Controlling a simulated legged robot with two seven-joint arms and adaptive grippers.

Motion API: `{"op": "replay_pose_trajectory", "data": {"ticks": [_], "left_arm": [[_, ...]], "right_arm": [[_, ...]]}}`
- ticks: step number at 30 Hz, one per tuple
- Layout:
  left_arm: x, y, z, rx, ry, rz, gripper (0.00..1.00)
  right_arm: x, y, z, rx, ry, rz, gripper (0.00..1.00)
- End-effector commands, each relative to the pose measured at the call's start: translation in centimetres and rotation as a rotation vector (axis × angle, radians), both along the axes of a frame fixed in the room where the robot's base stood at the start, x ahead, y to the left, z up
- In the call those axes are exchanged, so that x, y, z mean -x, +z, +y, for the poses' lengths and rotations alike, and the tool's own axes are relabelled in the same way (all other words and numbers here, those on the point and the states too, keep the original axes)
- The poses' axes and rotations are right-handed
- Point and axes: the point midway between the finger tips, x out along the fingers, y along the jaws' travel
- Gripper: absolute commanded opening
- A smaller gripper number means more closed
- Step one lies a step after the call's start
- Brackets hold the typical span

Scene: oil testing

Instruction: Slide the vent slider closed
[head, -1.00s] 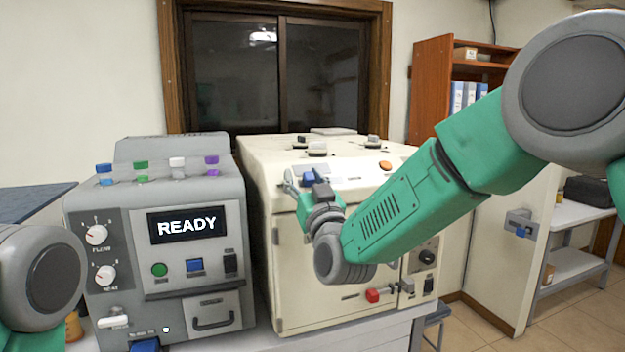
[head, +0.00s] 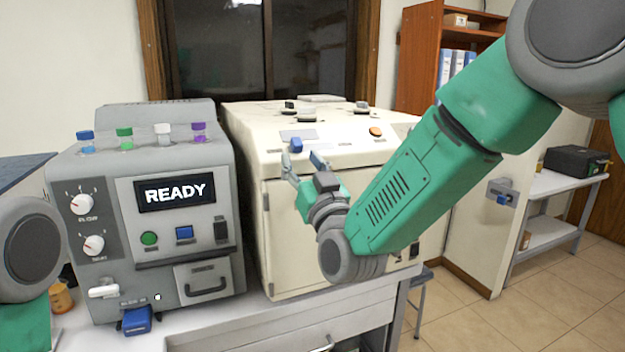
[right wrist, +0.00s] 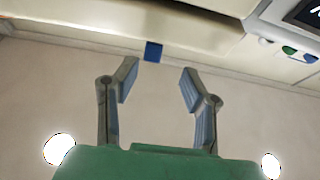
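A small blue tab (head: 295,145) sits on the upper front of the cream machine (head: 280,240), below a grey-blue panel; it looks like the vent slider, but I cannot read its label. My right gripper (head: 302,164) is open and empty in front of the machine, with its fingertips just below the tab and seemingly apart from it. In the right wrist view the blue tab (right wrist: 153,51) shows beyond and between the two open fingertips (right wrist: 157,75). My left gripper is out of view; only part of my left arm shows at the left edge.
A grey tester (head: 180,270) with a READY screen and several coloured-cap vials stands close on the left. Both machines stand on a bench (head: 270,325). My right forearm covers the cream machine's right front. A shelf unit (head: 450,40) and side table (head: 570,190) are at right.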

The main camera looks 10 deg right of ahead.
Motion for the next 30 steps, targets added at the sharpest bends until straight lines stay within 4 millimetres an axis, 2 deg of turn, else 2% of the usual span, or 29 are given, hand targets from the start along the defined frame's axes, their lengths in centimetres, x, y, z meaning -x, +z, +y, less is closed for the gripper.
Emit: {"op": "replay_pose_trajectory", "data": {"ticks": [3, 9, 14, 23, 26, 29, 30], "left_arm": [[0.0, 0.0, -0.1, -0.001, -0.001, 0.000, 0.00], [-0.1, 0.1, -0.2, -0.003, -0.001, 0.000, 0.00], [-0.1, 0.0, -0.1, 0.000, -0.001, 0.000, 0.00], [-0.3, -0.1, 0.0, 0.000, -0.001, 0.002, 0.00], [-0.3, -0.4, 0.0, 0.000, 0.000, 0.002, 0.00], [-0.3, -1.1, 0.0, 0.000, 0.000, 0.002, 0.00], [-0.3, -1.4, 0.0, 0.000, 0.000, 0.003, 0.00]], "right_arm": [[2.2, -1.1, -0.9, 0.000, -0.001, 0.004, 0.38], [4.6, -2.2, -2.0, -0.004, -0.001, 0.003, 0.38], [5.3, -2.4, -1.9, -0.003, -0.001, 0.002, 0.38], [5.3, -2.6, -1.8, 0.000, -0.001, 0.005, 0.38], [5.3, -4.6, -2.2, 0.011, 0.000, 0.051, 0.38], [5.5, -9.5, -3.1, 0.039, 0.003, 0.164, 0.38], [5.7, -12.2, -3.7, 0.054, 0.002, 0.226, 0.38]]}}
